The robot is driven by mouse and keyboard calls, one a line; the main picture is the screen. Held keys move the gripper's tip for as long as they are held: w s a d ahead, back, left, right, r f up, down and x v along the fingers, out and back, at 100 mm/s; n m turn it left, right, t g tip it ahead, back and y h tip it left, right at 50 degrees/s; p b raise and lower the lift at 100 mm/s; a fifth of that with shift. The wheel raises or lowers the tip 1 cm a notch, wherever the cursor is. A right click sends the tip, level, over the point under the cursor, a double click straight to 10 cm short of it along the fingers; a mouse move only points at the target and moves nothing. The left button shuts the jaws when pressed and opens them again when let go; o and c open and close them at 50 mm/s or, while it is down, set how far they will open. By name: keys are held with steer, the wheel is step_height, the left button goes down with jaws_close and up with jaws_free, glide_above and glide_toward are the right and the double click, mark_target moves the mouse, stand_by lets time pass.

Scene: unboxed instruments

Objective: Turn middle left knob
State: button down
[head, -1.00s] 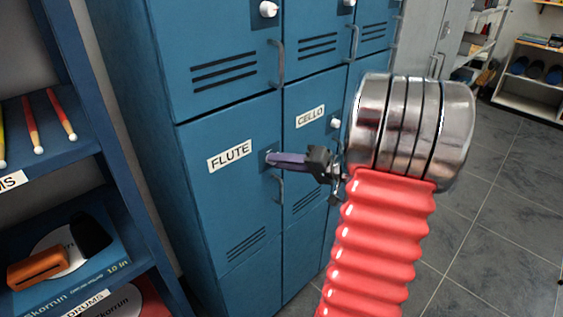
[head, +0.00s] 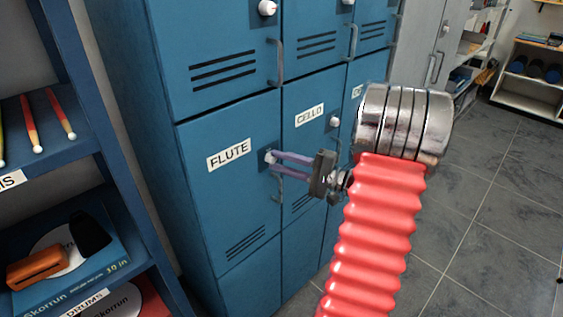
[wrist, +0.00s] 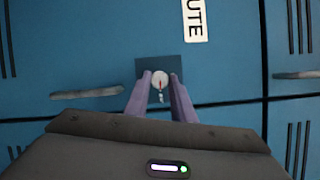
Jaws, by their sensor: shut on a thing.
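The middle left knob (wrist: 160,80) is a small white round knob with a red mark, on a dark square plate beside the FLUTE label (head: 229,155) of a blue locker door (head: 228,200). In the head view the knob (head: 270,157) shows at the tips of my fingers. My gripper (head: 275,161) reaches it from the right with two purple fingers, one on each side. In the wrist view my gripper (wrist: 160,84) has its fingertips against both sides of the knob, shut on it. The door is closed.
The door's handle (head: 277,188) is just below the knob. The CELLO door (head: 309,135) with its own knob (head: 334,121) is to the right. A dark blue shelf (head: 60,150) with mallets stands at the left. Open grey floor (head: 490,200) lies at the right.

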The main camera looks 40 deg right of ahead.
steer(key=shift+f, duration=0.2)
steer(key=c, duration=1.5)
jaws_free()
steer(key=shift+r, duration=0.1)
steer(key=shift+s+d, duration=0.1)
steer(key=v, duration=1.3)
steer(key=shift+s, duration=0.3)
